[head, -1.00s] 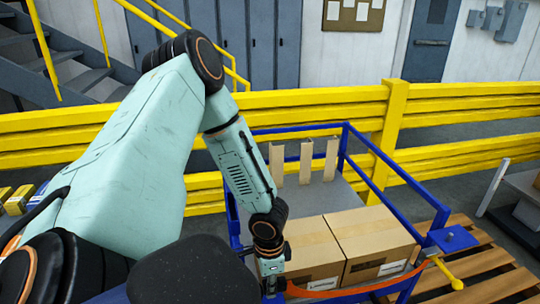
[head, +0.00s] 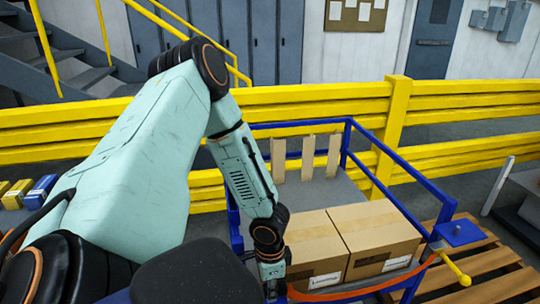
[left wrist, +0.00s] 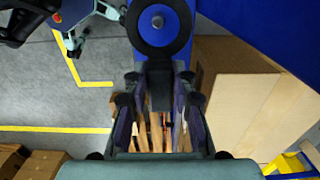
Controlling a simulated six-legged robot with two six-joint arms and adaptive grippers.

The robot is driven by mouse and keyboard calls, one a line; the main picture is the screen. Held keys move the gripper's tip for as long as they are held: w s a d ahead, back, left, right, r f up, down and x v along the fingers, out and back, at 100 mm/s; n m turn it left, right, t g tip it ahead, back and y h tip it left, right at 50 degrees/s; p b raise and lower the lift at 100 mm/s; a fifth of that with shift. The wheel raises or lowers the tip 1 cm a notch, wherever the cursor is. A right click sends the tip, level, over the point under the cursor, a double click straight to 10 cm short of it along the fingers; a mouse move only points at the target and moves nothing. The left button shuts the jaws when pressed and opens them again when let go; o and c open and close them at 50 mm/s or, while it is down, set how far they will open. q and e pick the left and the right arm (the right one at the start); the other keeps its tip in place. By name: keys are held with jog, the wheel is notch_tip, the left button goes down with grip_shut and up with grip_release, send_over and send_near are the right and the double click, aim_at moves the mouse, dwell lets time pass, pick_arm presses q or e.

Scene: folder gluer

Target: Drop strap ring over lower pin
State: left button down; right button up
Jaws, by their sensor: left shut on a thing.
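My left gripper (head: 273,291) is low at the near left corner of the blue cart frame. In the left wrist view my left gripper (left wrist: 158,85) is shut on the dark tab of the strap ring (left wrist: 137,24). The ring is a flat black disc with a central hole, beyond the fingertips and against a blue part. A grey round end, apparently the lower pin (left wrist: 158,20), shows within the hole; I cannot tell whether the ring is around it or only in line with it. The orange strap (head: 340,295) runs right from near the gripper.
Two cardboard boxes (head: 375,238) sit on the cart. A blue post plate (head: 460,233) with a yellow handle (head: 459,272) stands at its right corner. A wooden pallet (head: 495,265) lies to the right. A yellow barrier (head: 300,105) runs behind the cart.

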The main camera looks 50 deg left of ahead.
pick_arm(q)
jog(key=shift+f, duration=0.1)
jog(key=shift+s+f+b, duration=0.1)
jog(key=shift+f+b, duration=0.45)
jog(key=shift+b, duration=0.05)
jog(key=shift+d+f+b, duration=0.1)
jog(key=shift+f+b, duration=1.5)
jog(key=shift+f, duration=0.1)
jog(key=c, duration=1)
grip_release()
jog(key=shift+r, duration=0.1)
